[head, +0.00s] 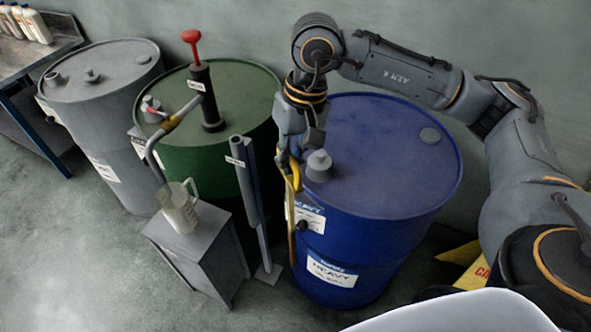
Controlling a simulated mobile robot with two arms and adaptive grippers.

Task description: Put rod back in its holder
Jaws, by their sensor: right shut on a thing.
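My right gripper (289,154) is shut on the upper end of a thin yellow-brown rod (292,235). The rod hangs nearly upright in front of the blue drum's left side. The holder looks to be the grey upright tube (251,190) with a small white label, on a post with a flat floor plate, in front of the green drum. The rod is to the right of this tube and apart from it in the picture. The exact grip is partly hidden by the fingers. My left gripper is not in view.
The blue drum (390,170) has a grey cap (319,164) near the gripper. The green drum (250,92) carries a red-handled pump (209,98). A clear jug (178,208) stands on a small grey stand (205,245). A grey drum (105,82) is farther left. Open floor lies front left.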

